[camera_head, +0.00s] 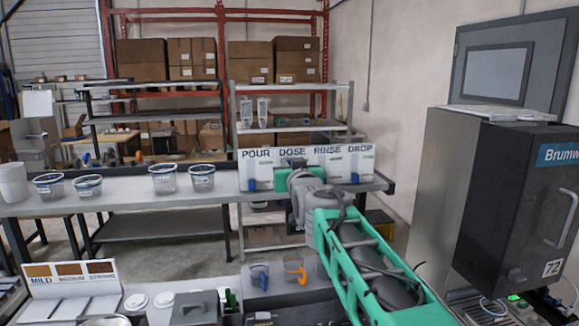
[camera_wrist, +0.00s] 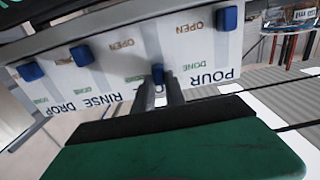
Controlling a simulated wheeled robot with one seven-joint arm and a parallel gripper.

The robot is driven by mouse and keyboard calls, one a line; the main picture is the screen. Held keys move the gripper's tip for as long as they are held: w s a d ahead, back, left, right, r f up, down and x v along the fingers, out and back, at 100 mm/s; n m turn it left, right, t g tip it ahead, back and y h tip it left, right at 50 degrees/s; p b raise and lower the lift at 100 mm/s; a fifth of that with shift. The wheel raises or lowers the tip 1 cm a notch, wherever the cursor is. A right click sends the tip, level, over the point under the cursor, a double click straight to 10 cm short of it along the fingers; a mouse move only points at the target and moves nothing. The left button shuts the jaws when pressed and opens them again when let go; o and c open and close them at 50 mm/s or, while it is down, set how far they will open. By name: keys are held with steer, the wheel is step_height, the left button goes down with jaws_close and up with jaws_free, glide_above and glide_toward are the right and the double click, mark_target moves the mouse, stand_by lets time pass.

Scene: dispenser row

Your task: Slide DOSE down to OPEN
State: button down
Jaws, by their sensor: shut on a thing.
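The dispenser panel (camera_head: 340,161) is a white board lettered POUR, DOSE, RINSE and DROP. In the wrist view the panel (camera_wrist: 150,42) appears upside down. The blue DOSE slider (camera_wrist: 158,74) is level with its DONE mark, away from its OPEN mark. My gripper (camera_wrist: 160,86) is shut on this slider. In the head view my gripper and arm cover the DOSE slider and the RINSE slider. The blue POUR slider (camera_head: 252,184) is low, beside OPEN. The blue RINSE slider (camera_wrist: 82,56) and DROP slider (camera_wrist: 30,70) also sit by OPEN.
Several clear tubs, one of them here (camera_head: 163,179), stand left of the panel on the grey bench (camera_head: 120,198). A black machine (camera_head: 515,205) stands at the right. An orange-handled jug (camera_head: 295,272) is on the nearer counter.

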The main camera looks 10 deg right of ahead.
step_height(320, 180, down, 6)
steer(key=b, duration=0.7)
steer(key=shift+f, duration=0.1)
steer(key=c, duration=1.4)
jaws_free()
steer(key=shift+o, duration=0.2)
steer(key=shift+r, duration=0.2)
steer(key=s+b, duration=0.3)
steer(key=s, duration=0.4)
steer(key=shift+s, duration=0.4)
steer(key=shift+f, duration=0.1)
